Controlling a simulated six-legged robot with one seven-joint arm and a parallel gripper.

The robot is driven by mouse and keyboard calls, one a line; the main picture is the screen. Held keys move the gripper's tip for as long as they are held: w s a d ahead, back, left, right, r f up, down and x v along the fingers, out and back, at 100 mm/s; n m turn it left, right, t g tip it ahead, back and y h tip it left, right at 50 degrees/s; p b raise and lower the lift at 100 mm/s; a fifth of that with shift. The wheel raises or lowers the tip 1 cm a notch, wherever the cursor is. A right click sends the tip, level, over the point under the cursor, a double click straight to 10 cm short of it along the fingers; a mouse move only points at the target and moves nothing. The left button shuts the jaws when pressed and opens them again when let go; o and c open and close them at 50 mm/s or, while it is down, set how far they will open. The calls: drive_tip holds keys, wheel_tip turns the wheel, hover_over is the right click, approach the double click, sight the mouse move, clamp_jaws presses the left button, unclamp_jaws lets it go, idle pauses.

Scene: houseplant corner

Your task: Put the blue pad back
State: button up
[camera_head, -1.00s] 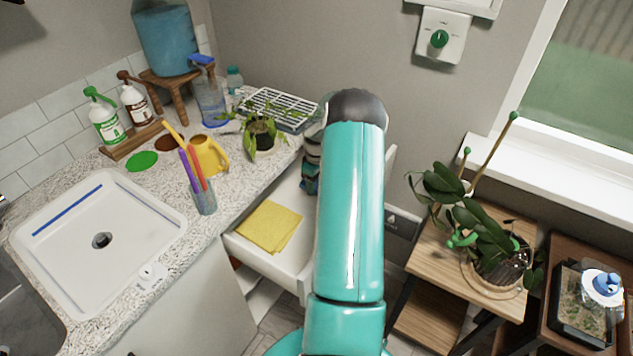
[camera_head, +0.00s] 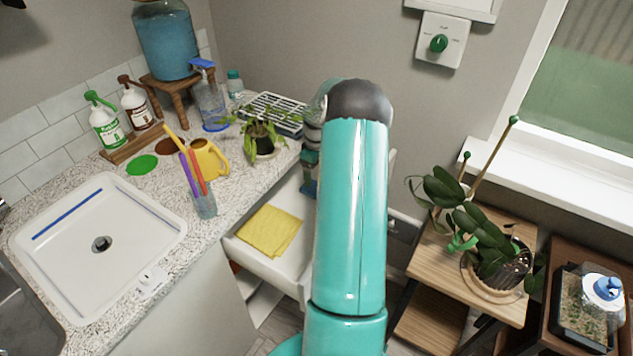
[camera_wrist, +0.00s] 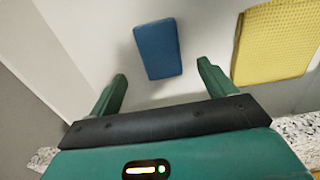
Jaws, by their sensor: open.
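The blue pad (camera_wrist: 158,48) lies on the white floor of the open drawer (camera_wrist: 215,30), slightly tilted in the wrist view. My gripper (camera_wrist: 161,70) is open and empty, with its two green fingers apart and the pad ahead of and between their tips. The fingers do not appear to touch it. A yellow cloth (camera_wrist: 275,40) lies to the right of the pad; it also shows in the drawer in the head view (camera_head: 269,231). In the head view my arm hides most of the drawer's far part, with only a small dark blue patch showing beside it.
The speckled counter (camera_head: 150,205) with a sink (camera_head: 120,260) borders the drawer on the left. A cup of coloured sticks (camera_head: 203,203), a yellow watering can (camera_head: 208,160) and a potted plant (camera_head: 262,140) stand near its edge. A wooden plant stand (camera_head: 440,275) is on the right.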

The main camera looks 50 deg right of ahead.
drive_tip(key=w+a+r+h, duration=0.1)
drive_tip(key=w+a+r, duration=0.3)
drive_tip(key=a+r, duration=1)
drive_tip(key=s+a+r+t+h, duration=0.1)
drive_tip(key=s+a+r+t, duration=0.1)
drive_tip(key=a+r, duration=1.05)
drive_tip(key=s+a+r+t+y, duration=0.1)
drive_tip(key=s+a, duration=0.7)
drive_tip(key=a, duration=0.3)
drive_tip(key=s+a+r+m+t+y, duration=0.1)
drive_tip(key=s+a+t, duration=0.1)
drive_tip(key=s+a, duration=0.6)
drive_tip(key=a, duration=0.3)
drive_tip(key=shift+t, duration=0.3)
drive_tip(key=shift+a, duration=0.1)
drive_tip(key=c, duration=1)
drive_tip(key=shift+d, duration=0.2)
